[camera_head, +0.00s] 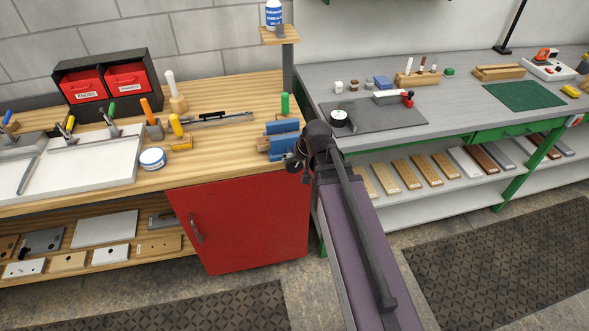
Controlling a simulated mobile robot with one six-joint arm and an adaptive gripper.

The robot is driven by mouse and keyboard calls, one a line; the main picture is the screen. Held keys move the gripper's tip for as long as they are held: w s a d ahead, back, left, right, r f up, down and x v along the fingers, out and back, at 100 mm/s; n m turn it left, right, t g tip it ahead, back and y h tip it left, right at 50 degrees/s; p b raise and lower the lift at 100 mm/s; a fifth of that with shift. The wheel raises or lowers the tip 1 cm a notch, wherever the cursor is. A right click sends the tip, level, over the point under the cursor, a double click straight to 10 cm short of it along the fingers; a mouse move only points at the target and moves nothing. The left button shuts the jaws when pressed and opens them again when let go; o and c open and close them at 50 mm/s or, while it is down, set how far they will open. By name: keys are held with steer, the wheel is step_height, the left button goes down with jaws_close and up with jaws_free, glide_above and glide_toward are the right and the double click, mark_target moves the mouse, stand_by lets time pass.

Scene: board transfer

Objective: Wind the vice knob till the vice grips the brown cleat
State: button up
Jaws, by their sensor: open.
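The blue vice (281,131) sits at the right front corner of the wooden bench, above the red cabinet. My gripper (299,168) is open beside the vice's front right side, and my wrist covers part of that side. The vice knob is not clearly visible; it may be hidden behind my gripper. I cannot tell whether the gripper touches the vice.
A green-handled tool (285,104) stands just behind the vice. A post with a small shelf (279,36) rises behind it. The grey bench (452,113) stands right.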

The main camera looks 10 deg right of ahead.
mark_target(296, 164)
steer(key=shift+b+x, duration=1.3)
steer(key=shift+x, duration=0.45)
steer(key=shift+a, duration=0.1)
steer(key=c, duration=0.9)
